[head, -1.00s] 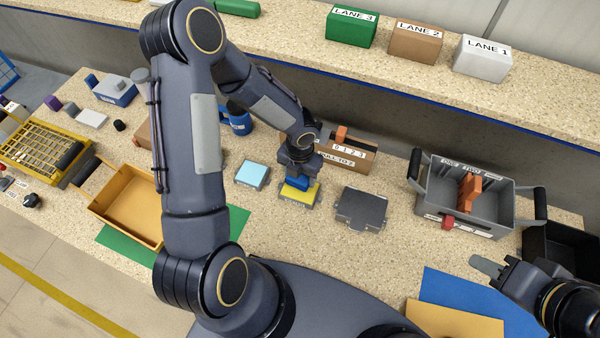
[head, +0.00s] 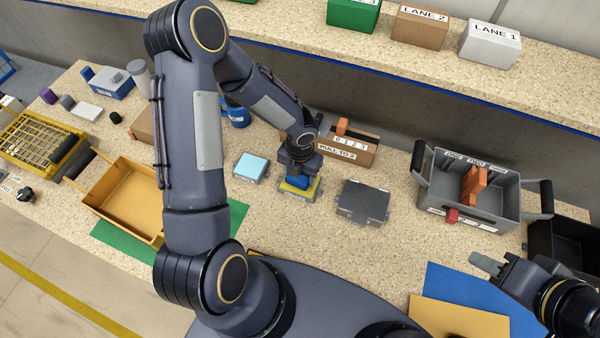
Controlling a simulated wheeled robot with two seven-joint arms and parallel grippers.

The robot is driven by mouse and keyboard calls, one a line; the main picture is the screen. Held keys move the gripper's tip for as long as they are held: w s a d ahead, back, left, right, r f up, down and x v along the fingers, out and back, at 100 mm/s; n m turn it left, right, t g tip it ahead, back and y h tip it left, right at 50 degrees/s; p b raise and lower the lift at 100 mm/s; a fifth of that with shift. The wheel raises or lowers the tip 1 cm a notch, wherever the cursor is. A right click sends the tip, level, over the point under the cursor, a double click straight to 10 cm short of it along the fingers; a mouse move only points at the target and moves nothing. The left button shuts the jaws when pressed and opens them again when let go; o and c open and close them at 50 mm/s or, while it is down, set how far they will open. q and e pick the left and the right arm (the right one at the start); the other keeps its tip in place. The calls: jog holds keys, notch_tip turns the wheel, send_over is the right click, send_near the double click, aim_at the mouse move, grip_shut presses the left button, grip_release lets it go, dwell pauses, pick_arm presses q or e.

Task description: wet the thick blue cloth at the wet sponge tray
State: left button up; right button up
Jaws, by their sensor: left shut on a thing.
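The wet sponge tray (head: 311,194) is a small grey tray with a yellow sponge (head: 288,187), near the middle of the head view. My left gripper (head: 298,176) points down over it and is shut on the thick blue cloth (head: 298,183). The cloth is at the yellow sponge and looks to be touching it; the gripper hides part of it. My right gripper (head: 487,264) is at the lower right, away from the tray; its finger opening cannot be made out.
A light blue pad on a tray (head: 251,166) lies left of the sponge tray, and a dark grey plate (head: 362,203) lies right. A "PULL TO 2" box (head: 350,155) stands behind. A grey crate (head: 505,208) is at right, an orange tray (head: 125,203) at left.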

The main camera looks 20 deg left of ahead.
pick_arm(q)
jog(key=shift+f+b, duration=0.4)
jog(key=shift+f, duration=0.1)
jog(key=shift+s+f, duration=0.1)
dwell(1.1)
notch_tip(320, 180, up, 7)
jog(key=p, duration=0.6)
jog(key=shift+p, duration=0.35)
dwell(0.6)
